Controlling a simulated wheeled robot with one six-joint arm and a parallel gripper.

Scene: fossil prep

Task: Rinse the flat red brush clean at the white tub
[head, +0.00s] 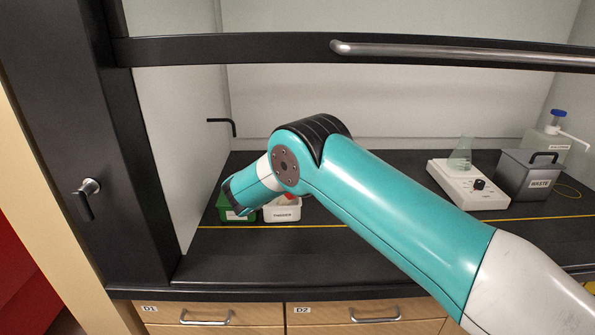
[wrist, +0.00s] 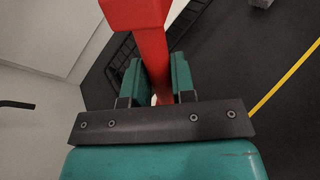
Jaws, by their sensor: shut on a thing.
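The white tub (head: 282,213) stands at the back left of the dark bench, its label too small to read surely. The flat red brush (wrist: 153,50) is between the teal fingers of my gripper (wrist: 156,75) in the wrist view, its wide red part toward the top edge. My gripper is shut on it. In the head view my wrist hides most of the gripper, above and left of the white tub. A small red patch shows at the tub's top; I cannot tell whether it is the brush. The bristles are not clearly visible.
A green tub (head: 226,213) stands left of the white tub. A dark wire rack (wrist: 122,47) lies behind the brush. A yellow line (head: 330,226) crosses the bench.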

